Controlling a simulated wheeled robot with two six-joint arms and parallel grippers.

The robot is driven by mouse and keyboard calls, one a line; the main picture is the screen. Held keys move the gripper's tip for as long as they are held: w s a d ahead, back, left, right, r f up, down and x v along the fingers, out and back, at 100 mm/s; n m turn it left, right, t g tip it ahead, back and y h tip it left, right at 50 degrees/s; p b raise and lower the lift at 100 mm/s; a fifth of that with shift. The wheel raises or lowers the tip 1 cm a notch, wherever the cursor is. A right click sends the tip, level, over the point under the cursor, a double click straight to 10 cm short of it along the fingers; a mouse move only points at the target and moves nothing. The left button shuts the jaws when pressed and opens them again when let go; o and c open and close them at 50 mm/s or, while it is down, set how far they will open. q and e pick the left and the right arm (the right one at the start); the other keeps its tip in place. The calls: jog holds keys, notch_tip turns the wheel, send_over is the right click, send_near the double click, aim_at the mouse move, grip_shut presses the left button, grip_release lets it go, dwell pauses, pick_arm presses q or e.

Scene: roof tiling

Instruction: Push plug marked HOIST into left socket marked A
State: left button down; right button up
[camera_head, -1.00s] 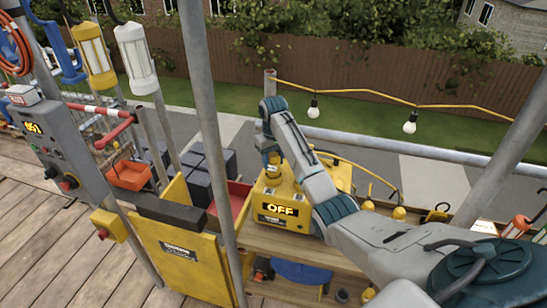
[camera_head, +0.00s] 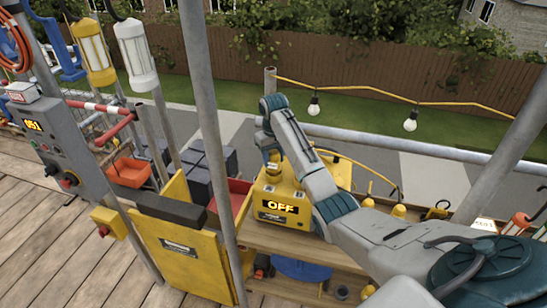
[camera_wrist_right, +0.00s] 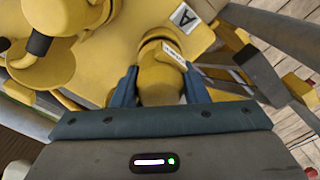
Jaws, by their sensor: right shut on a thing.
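The yellow power box (camera_head: 285,212) stands on the wooden bench and its display reads OFF. My right gripper (camera_head: 271,157) is above the box's left rear part, pointing down. In the right wrist view its two blue-grey fingers (camera_wrist_right: 160,88) are shut on a yellow plug (camera_wrist_right: 160,77). The plug carries a small white label, too small to read. A white tag marked A (camera_wrist_right: 183,17) is on the yellow surface just beyond the plug. The plug's far end meets or overlaps the yellow housing; I cannot tell how deep it sits. My left gripper is out of view.
A second yellow fitting with a black cable (camera_wrist_right: 42,42) is at the left of the wrist view. A scaffold pole (camera_head: 212,150) stands left of the box. A red bin (camera_head: 238,197) is beside it. Yellow plugs and cables (camera_head: 398,211) lie on the bench to the right.

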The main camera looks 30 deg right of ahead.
jog(key=shift+f, duration=0.6)
jog(key=o, duration=0.8)
